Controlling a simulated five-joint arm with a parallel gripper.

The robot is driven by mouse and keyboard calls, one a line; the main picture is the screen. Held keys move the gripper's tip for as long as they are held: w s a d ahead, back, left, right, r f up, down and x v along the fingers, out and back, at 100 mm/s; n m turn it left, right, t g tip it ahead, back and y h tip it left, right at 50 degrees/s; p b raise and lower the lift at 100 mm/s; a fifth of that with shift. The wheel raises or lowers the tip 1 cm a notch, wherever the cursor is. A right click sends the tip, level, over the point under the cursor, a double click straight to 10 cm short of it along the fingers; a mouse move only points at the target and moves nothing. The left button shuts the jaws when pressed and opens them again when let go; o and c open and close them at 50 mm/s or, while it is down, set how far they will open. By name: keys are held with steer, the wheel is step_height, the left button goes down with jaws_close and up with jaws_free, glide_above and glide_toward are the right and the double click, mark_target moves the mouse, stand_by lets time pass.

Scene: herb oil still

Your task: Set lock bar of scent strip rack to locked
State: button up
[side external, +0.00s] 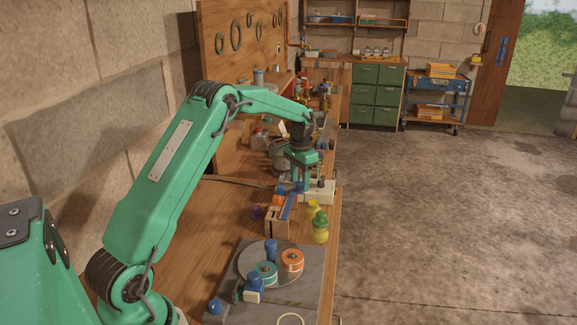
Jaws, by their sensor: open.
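My gripper (300,186) is open and points down over the bench. Its fingers are at the far end of a low wooden rack with a long blue bar and an orange part, which looks like the scent strip rack (277,227). The blue bar (287,208) runs lengthwise along it. My fingers hide part of its far end, so I cannot tell whether they touch it. The lock bar's setting is too small to read.
A white block (322,190) stands close to the right of my gripper. Yellow-green bottles (320,232) stand near the bench's right edge. A grey board (240,300) in front carries a round plate with orange and teal discs. A purple item (256,212) lies left of the rack.

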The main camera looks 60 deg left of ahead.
steer(key=shift+f, duration=0.15)
steer(key=shift+c, duration=0.4)
jaws_close()
steer(key=shift+s+a, duration=0.75)
steer(key=shift+a, duration=0.05)
steer(key=shift+o, duration=0.4)
jaws_free()
step_height(320, 180, up, 8)
